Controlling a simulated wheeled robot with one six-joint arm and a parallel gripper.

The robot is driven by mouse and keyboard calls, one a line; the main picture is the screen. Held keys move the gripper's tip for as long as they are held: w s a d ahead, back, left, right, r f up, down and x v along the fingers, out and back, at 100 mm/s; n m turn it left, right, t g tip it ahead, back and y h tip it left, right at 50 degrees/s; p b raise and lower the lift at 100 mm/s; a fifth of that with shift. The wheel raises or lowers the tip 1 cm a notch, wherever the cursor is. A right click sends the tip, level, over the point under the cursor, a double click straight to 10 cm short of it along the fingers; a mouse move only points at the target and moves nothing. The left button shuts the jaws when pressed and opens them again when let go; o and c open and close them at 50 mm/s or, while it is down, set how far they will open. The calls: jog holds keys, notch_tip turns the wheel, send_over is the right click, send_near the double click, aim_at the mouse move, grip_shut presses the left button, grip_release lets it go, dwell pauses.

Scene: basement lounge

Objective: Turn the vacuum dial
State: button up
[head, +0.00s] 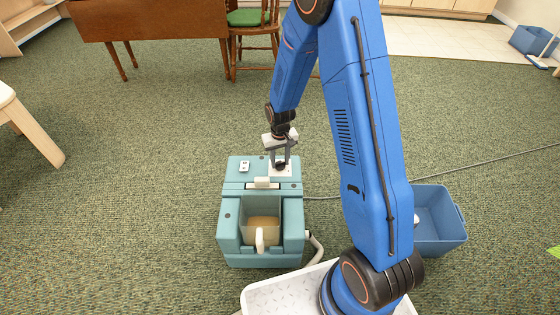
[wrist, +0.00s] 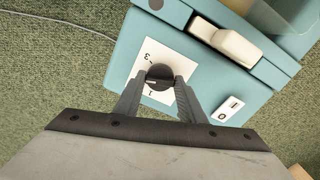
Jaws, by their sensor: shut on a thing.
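The vacuum (head: 232,215) is a teal box-shaped machine standing on the green carpet in the head view. Its dial is a round black knob (wrist: 159,77) on a white label plate (wrist: 150,58) on the teal top. A "3" and a "1" show on the plate; other marks are covered. My gripper (wrist: 160,80) is over the plate with its two grey fingers shut on the dial, one on each side. In the head view my gripper (head: 281,160) reaches down onto the vacuum's top, and the dial is mostly hidden there.
A white rocker switch (wrist: 228,109) sits beside the dial plate. A pale latch (head: 262,183) and a clear bin with a light handle (head: 260,238) are at the vacuum's front. A blue bin (head: 440,215) stands right. A wooden desk (head: 150,22) and chair are behind. Open carpet lies left.

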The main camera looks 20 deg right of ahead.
aim_at(280, 162)
jog(key=m, duration=0.4)
jog(key=shift+m, duration=2.8)
jog(key=o, duration=1)
jog(key=shift+o, duration=0.2)
notch_tip(280, 162, up, 17)
jog(key=shift+r, duration=0.2)
